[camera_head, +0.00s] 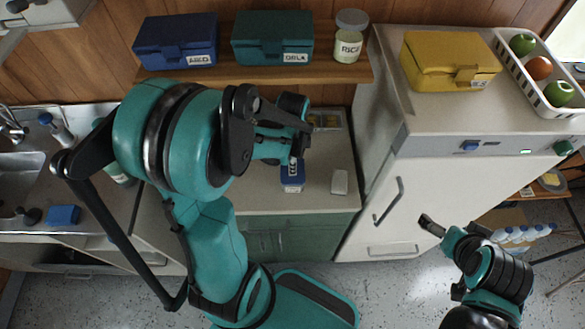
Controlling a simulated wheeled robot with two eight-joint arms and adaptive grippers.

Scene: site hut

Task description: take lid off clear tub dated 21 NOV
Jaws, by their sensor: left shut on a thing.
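My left gripper (294,161) reaches down over the counter by the back wall and is shut on a small blue-topped container (292,184) with a pale label. The gripper and arm hide part of its top. Its label is too small to read, so I cannot tell whether it is the clear tub dated 21 NOV, or whether its lid is apart from it. My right gripper (428,223) is in front of the white cabinet, away from the counter; its finger opening is not clear.
A shelf (222,76) above the counter holds a blue box (176,35), a green box (272,33) and a RICE jar (348,46). A pale block (340,182) lies right of the container. A yellow box (447,54) and fruit basket (505,60) stand on the white cabinet (372,150).

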